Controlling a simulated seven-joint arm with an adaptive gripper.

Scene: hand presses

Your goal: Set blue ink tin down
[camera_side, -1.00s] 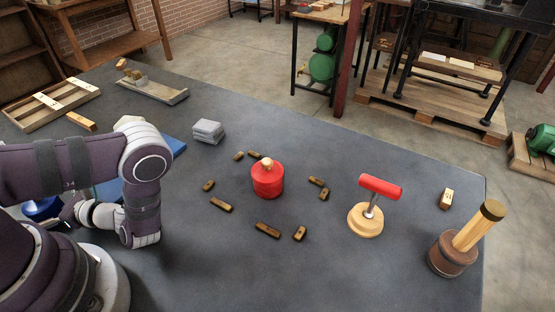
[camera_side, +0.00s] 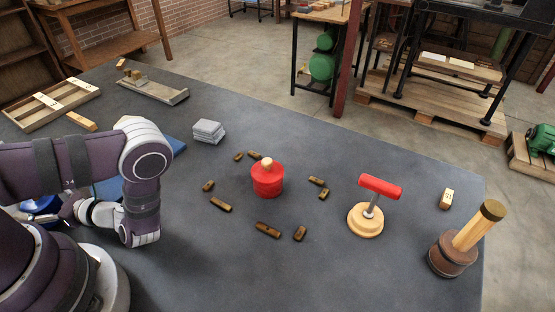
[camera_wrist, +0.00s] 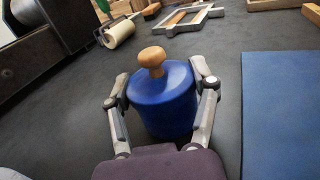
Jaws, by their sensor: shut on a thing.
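The blue ink tin (camera_wrist: 165,100) is a round blue can with a wooden knob on its lid. In the wrist view it stands between the two fingers of my gripper (camera_wrist: 162,112), which is shut on its sides. The tin looks upright and close to the dark table; I cannot tell whether its base touches. In the side view the tin (camera_side: 40,206) shows only partly at the left edge, mostly behind my arm. My gripper (camera_side: 68,210) is partly hidden there too.
A blue mat (camera_wrist: 282,115) lies right of the tin in the wrist view. A roller (camera_wrist: 118,32) and a metal frame (camera_wrist: 185,20) lie beyond it. In the side view, a red tin (camera_side: 267,180) stands among several small wooden blocks, with a red-handled stamp (camera_side: 366,217) farther right.

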